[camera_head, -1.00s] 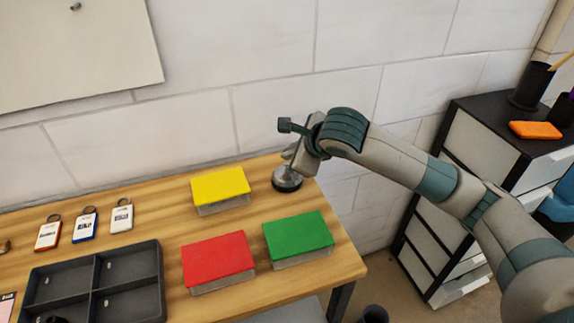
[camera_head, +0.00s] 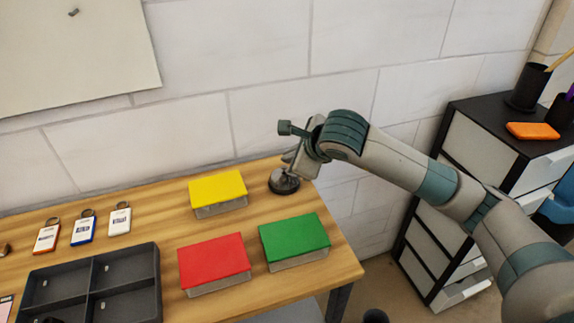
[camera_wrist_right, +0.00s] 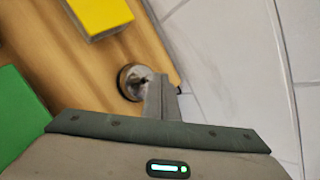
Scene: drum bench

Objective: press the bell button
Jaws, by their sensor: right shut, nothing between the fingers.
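The bell (camera_head: 284,184) is a small round metal dome on a dark base, near the back right edge of the wooden bench. My right gripper (camera_head: 289,158) is shut and empty, with its fingertips just above the bell. In the right wrist view the bell (camera_wrist_right: 128,84) shows partly behind the closed fingers (camera_wrist_right: 158,90). The button on top is small, and I cannot tell whether the fingertips touch it. My left gripper is not in view.
A dark divided tray (camera_head: 157,285) and several key tags (camera_head: 120,219) lie further left. The wall is close behind the bench. A drawer cabinet (camera_head: 470,150) stands at right.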

